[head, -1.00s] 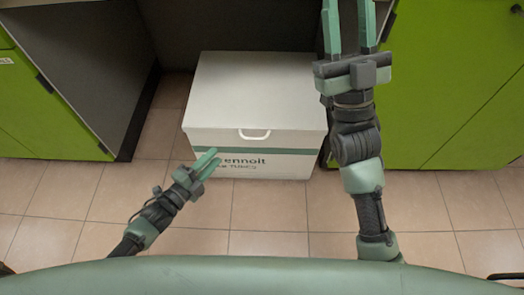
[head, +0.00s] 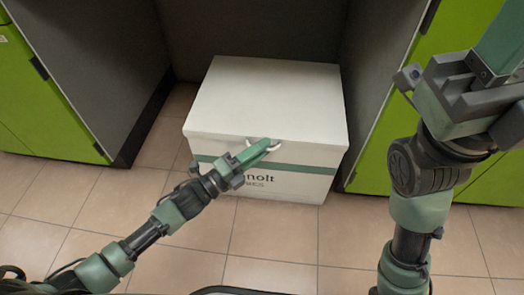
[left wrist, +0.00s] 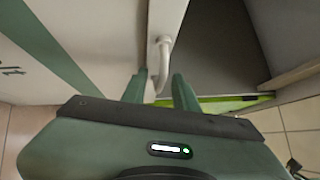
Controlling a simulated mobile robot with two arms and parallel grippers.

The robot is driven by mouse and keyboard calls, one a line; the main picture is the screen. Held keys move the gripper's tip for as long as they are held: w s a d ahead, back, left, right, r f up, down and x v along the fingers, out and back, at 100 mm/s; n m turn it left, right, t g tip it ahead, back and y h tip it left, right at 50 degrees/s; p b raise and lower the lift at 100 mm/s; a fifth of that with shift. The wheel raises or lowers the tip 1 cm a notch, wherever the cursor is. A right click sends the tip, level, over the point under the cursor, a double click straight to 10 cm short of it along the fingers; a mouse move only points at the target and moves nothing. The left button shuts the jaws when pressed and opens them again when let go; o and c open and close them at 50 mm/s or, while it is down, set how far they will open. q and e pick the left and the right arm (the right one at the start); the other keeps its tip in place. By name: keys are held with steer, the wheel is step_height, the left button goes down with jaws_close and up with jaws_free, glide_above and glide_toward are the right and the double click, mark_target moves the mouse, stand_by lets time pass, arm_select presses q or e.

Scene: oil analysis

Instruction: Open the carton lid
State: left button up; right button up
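The white carton (head: 305,186) stands on the floor in the head view, with a green stripe and dark lettering on its front. Its lid (head: 265,95) lies flat and closed. A pale loop handle (head: 277,146) sits on the lid's front edge and is partly hidden by my left gripper (head: 258,150). In the left wrist view the handle (left wrist: 165,55) reaches down between the two green fingertips of my left gripper (left wrist: 160,80), which are apart. My right gripper (head: 508,45) is raised at the upper right, empty-looking, its fingers partly cut off by the picture edge.
The carton stands in a dark recess between green cabinets, one at left (head: 50,120) and one at right (head: 400,150). A grey side panel (head: 100,70) borders the recess at left. The tiled floor (head: 270,235) in front is clear.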

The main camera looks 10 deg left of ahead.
arm_select(q)
steer(key=shift+w+d, duration=0.15)
jaws_close()
stand_by(1.4)
